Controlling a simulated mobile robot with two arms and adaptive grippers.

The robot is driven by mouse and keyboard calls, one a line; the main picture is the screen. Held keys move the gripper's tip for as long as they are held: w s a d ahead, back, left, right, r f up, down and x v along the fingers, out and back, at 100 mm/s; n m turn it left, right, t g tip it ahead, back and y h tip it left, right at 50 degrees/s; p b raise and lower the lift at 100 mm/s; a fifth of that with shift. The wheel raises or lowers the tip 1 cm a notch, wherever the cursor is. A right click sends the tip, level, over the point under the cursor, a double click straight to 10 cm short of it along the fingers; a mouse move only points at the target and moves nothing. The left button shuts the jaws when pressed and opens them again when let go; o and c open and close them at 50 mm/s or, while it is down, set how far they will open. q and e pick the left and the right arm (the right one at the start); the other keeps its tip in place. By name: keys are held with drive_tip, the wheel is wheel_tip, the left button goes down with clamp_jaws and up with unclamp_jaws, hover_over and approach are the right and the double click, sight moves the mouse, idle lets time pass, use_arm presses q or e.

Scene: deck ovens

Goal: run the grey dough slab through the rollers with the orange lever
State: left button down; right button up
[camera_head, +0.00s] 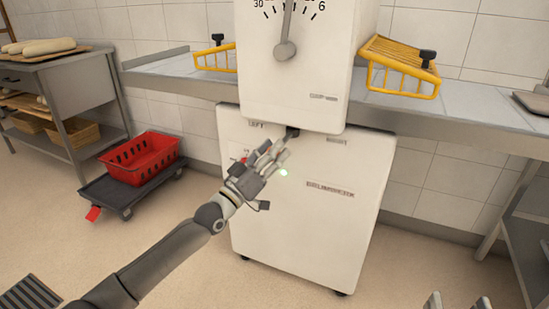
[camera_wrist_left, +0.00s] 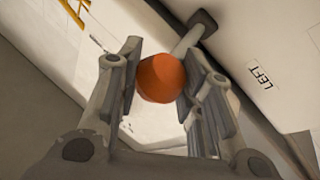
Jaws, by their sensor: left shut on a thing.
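The lever's orange ball knob (camera_wrist_left: 162,78) sits between the two fingers of my left gripper in the left wrist view. A grey rod (camera_wrist_left: 188,42) runs from the knob to a dark mount on the white machine. In the head view my left gripper (camera_head: 272,155) is at the machine's front, shut on the knob, which its fingers hide there. A flat grey-brown slab (camera_head: 533,102) lies at the right end of the machine's table, cut off by the frame edge; I cannot tell whether it is the dough. My right gripper's two tips (camera_head: 457,303) show apart at the bottom right.
The white machine (camera_head: 300,205) carries a dial with a pointer and side tables with yellow wire guards (camera_head: 400,62). A red crate (camera_head: 140,160) stands on a low dark dolly at left. A steel bench with loaves (camera_head: 48,46) is behind it. Floor in front is mostly clear.

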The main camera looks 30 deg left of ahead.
use_arm(q)
drive_tip(key=shift+d+h+b, duration=0.1)
drive_tip(key=shift+h+b, duration=0.2)
use_arm(e)
drive_tip(key=shift+s+a+r+t+y, duration=0.15)
drive_tip(key=shift+r+t, duration=0.45)
drive_tip(key=shift+r, duration=0.35)
drive_tip(key=shift+s+r+t+y, duration=0.15)
drive_tip(key=shift+r+t, duration=0.45)
drive_tip(key=shift+r, duration=0.3)
use_arm(q)
drive_tip(key=shift+f, duration=0.1)
drive_tip(key=c, duration=1)
unclamp_jaws()
drive_tip(key=shift+s+a+f, duration=0.15)
drive_tip(key=shift+s+a, duration=0.1)
drive_tip(key=shift+s, duration=0.15)
drive_tip(key=shift+v, duration=5.5)
